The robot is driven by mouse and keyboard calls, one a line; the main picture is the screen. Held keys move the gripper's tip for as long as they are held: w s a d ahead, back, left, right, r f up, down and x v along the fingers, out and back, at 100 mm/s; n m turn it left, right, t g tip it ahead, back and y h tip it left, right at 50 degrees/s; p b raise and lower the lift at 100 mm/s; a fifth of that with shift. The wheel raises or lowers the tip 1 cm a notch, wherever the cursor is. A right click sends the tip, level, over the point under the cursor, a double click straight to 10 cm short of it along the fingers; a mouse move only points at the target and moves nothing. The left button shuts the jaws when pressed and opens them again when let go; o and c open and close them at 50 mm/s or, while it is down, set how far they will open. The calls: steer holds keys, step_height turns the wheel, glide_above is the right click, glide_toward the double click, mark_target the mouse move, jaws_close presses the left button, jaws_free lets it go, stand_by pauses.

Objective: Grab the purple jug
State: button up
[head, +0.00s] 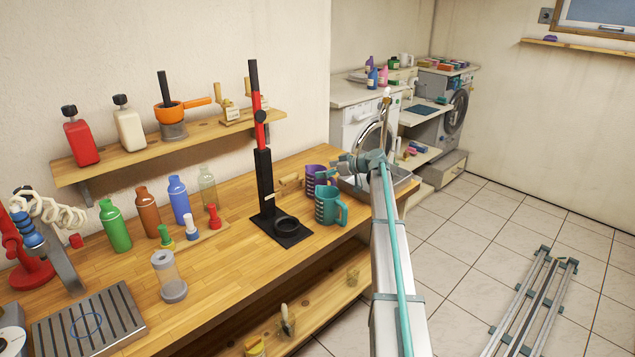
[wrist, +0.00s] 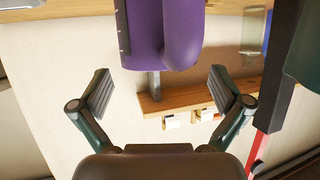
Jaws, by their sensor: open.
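The purple jug (head: 314,178) stands on the wooden bench, partly hidden behind a teal jug (head: 328,207) in the head view. In the wrist view the purple jug (wrist: 143,30) is at the top centre, cut off by the frame edge, with its handle (wrist: 182,35) towards the camera. My gripper (head: 347,166) is just right of the purple jug in the head view. In the wrist view my gripper (wrist: 163,92) is open and empty. The jug lies beyond the gap between its fingers, and no contact shows.
A black-and-red lever press (head: 264,175) stands left of the jugs. In the wrist view its dark post (wrist: 283,70) is at the right, near part of the teal jug (wrist: 308,60). A sink (head: 402,177) lies right of the purple jug. Bottles (head: 115,225) stand farther left.

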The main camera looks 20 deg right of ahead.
mark_target(318, 170)
steer(key=p+x, duration=0.1)
steer(key=x, duration=0.3)
steer(key=shift+w+p, duration=0.1)
steer(key=shift+p, duration=0.2)
steer(key=c, duration=1.3)
steer(key=shift+c, duration=0.2)
steer(key=shift+r, duration=0.1)
